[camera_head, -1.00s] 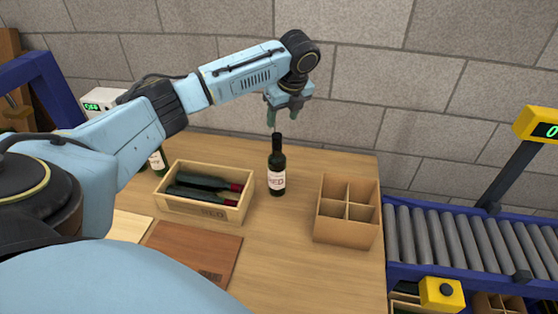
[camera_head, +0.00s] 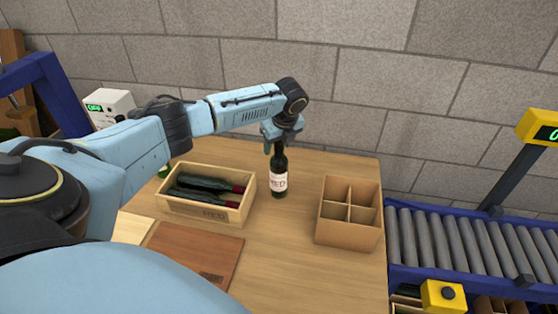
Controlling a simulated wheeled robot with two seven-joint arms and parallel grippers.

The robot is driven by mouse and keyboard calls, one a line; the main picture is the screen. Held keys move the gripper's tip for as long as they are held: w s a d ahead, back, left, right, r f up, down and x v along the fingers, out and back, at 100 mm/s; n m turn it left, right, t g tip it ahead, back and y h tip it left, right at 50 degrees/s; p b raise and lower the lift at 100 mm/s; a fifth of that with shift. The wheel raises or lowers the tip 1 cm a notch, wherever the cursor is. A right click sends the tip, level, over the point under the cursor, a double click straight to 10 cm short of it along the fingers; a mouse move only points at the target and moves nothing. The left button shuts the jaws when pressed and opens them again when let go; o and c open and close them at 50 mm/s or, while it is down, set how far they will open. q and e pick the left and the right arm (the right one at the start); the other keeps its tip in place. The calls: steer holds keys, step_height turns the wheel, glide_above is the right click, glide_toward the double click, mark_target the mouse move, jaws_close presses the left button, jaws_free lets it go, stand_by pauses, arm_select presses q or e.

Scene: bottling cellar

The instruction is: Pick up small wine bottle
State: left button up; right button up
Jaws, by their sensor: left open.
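A small dark wine bottle (camera_head: 279,178) with a pale label and red lettering stands upright on the wooden table, between the wooden crate and the divided carton. My left gripper (camera_head: 277,146) is open and points down at the bottle's neck. One finger shows to the left of the neck; the other finger and the neck's top are partly hidden by the gripper, so I cannot tell whether they touch. My right gripper is out of view.
A wooden crate (camera_head: 206,211) holding dark bottles lying down is left of the bottle. An empty divided cardboard carton (camera_head: 346,234) stands to the right. A brown board (camera_head: 195,254) lies in front. A roller conveyor (camera_head: 455,243) is beyond the table's right edge.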

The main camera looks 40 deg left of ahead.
arm_select(q)
jaws_close()
steer(key=shift+r, duration=0.1)
stand_by(1.2)
